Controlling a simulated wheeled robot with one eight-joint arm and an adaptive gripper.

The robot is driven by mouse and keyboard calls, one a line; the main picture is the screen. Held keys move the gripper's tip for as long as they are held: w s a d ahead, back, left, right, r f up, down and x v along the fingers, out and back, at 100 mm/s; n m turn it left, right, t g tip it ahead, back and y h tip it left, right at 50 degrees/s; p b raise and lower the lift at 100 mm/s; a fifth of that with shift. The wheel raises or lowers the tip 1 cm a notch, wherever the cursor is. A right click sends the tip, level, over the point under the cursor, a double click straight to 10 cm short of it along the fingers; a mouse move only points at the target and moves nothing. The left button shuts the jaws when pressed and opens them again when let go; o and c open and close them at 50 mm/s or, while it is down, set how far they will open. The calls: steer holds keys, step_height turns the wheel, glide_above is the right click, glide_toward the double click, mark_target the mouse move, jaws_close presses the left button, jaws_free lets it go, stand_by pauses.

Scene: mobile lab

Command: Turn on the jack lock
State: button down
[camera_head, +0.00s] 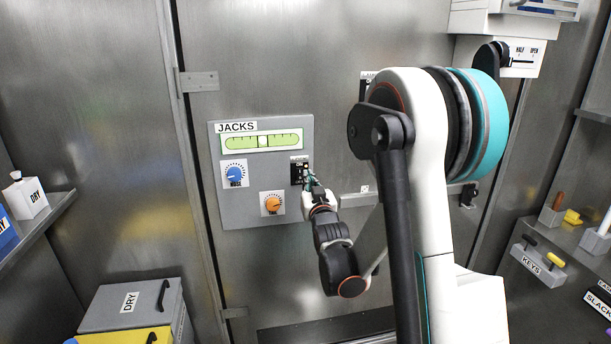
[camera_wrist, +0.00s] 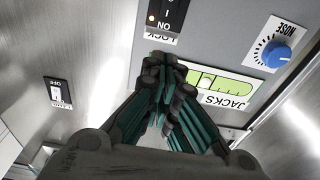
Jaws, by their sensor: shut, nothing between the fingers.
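The grey JACKS panel (camera_head: 240,207) is on the metal wall in the head view. Its jack lock switch (camera_head: 297,172) is a small black plate at the panel's right edge, under a small label. In the wrist view the switch (camera_wrist: 170,14) appears upside down at the top, with ON and LOCK lettering and a small orange dot. Its rocker position is unclear. My gripper (camera_head: 310,179) is at the switch's lower right in the head view. In the wrist view my gripper (camera_wrist: 165,70) is shut and empty, its fingertips close to the LOCK label; contact cannot be told.
The panel also has a green level gauge (camera_head: 262,142), a blue knob (camera_head: 235,174) labelled NOSE in the wrist view, and an orange knob (camera_head: 272,204). Another wall switch (camera_wrist: 57,92) is at left in the wrist view. Shelves with small items stand at both sides.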

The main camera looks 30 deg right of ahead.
steer(key=shift+r+v, duration=0.25)
steer(key=shift+v, duration=0.85)
steer(key=s+a+r+n+g+y+p, duration=0.35)
steer(key=s+a+r+p, duration=0.25)
steer(key=s+a+r, duration=0.5)
steer(key=s+a+f+g+y+b, duration=0.1)
steer(key=s+a+f+g+b, duration=0.2)
steer(key=s+f, duration=0.4)
steer(key=s+a+f+g+b, duration=0.4)
steer(key=s+f, duration=0.4)
steer(key=s, duration=0.8)
steer(key=shift+a+g+y, duration=0.35)
steer(key=shift+a, duration=0.45)
steer(key=shift+s+f, duration=0.15)
